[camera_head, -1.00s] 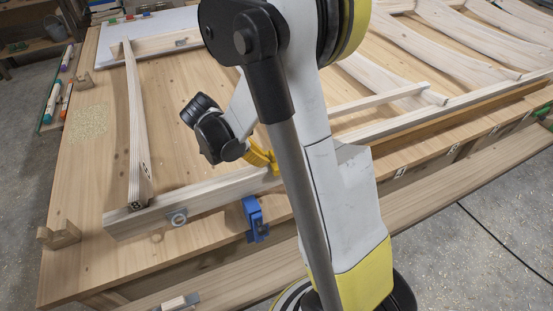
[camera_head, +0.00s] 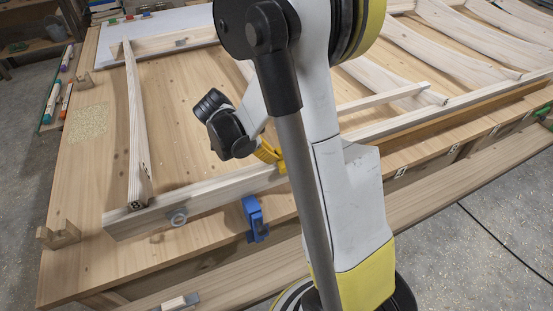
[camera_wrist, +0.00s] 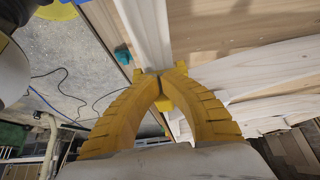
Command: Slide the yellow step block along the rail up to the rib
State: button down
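The yellow step block (camera_wrist: 166,103) sits at the pale wooden rail (camera_head: 205,193), between the fingers of my gripper in the wrist view. In the head view only a small yellow part shows at the rail, partly behind my arm. My gripper (camera_wrist: 159,75) has yellow ribbed fingers that curve together at the rail. They appear closed on the block, though the contact is partly hidden. It also shows in the head view (camera_head: 277,160), left of my arm column. The rib (camera_head: 137,130) at the left meets the rail near its left end. Other ribs (camera_head: 405,88) stand to the right.
A blue clamp (camera_head: 254,218) hangs on the rail's front side near my gripper. A wooden notched block (camera_head: 58,235) is at the table's left corner. The table top (camera_head: 185,130) between the ribs is mostly clear.

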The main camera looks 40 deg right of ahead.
jog(key=shift+s+d+b, duration=0.1)
jog(key=shift+s+d, duration=0.35)
jog(key=shift+d, duration=1.15)
jog(key=shift+s+d+b, duration=0.15)
jog(key=shift+s+d, duration=0.3)
jog(key=shift+d, duration=1.1)
jog(key=shift+s+d+b, duration=0.1)
jog(key=shift+s+d, duration=0.35)
jog(key=shift+d, duration=1.15)
jog(key=shift+w+a, duration=0.15)
jog(key=shift+a, duration=0.35)
jog(key=shift+w+a, duration=0.15)
jog(key=shift+a, duration=0.35)
jog(key=shift+p+v, duration=1.7)
jog(key=shift+v, duration=1.05)
jog(key=shift+r, duration=0.25)
jog(key=shift+a, duration=0.1)
jog(key=s+a+r+n+t+y, duration=0.2)
jog(key=a+r+n+t, duration=0.1)
jog(key=a+n, duration=0.4)
jog(key=s+a+r+n+t+y, duration=0.2)
jog(key=s+a+r+n+t, duration=0.1)
jog(key=a+r+n, duration=0.2)
jog(key=s+a+r+n+t+y, duration=0.2)
jog(key=s+a+r+n+t, duration=0.1)
jog(key=a+n, duration=0.6)
jog(key=a+r, duration=0.1)
jog(key=a, duration=0.1)
jog(key=shift+a, duration=0.3)
